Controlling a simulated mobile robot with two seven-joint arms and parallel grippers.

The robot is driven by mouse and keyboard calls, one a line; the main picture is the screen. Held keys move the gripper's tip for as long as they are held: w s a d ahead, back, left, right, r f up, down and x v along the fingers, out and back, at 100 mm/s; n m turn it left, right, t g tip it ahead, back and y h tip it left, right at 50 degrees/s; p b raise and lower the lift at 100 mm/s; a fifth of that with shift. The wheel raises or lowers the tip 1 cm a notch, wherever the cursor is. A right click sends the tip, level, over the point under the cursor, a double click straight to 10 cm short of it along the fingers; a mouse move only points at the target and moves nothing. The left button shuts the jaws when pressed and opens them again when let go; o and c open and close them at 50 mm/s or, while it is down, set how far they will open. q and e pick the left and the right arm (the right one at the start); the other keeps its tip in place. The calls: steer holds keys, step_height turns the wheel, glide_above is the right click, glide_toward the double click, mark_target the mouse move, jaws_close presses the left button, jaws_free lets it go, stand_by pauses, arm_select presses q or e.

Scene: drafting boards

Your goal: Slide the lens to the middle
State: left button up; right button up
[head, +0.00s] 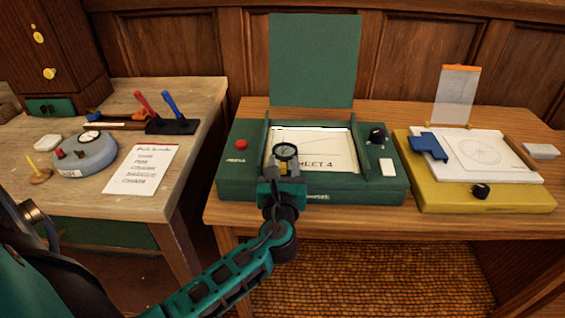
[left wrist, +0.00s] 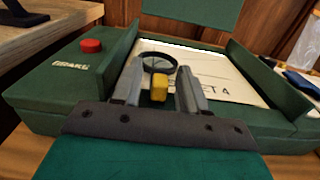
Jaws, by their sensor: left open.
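The lens (head: 286,151) is a round glass in a dark ring, with a yellow grip tab (left wrist: 159,88) on its near side. It lies over the near left part of the white sheet (head: 325,142) in the green board (head: 234,180). It also shows in the left wrist view (left wrist: 157,63). My left gripper (head: 283,168) reaches over the board's front edge. Its two fingers are open, one on each side of the yellow tab, with a gap visible on the right in the wrist view. The gripper hides part of the sheet's near edge. My right gripper is not seen.
The green board has a raised lid (head: 315,62), a red button (head: 241,144), and a black knob (head: 377,135). A yellow board (head: 480,198) with a blue block (head: 429,146) stands at right. A grey round device (head: 86,155) and a list card (head: 142,169) lie on the left table.

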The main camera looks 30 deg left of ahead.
arm_select(q)
steer(key=shift+c, duration=0.4)
jaws_close()
steer(key=shift+d, duration=0.1)
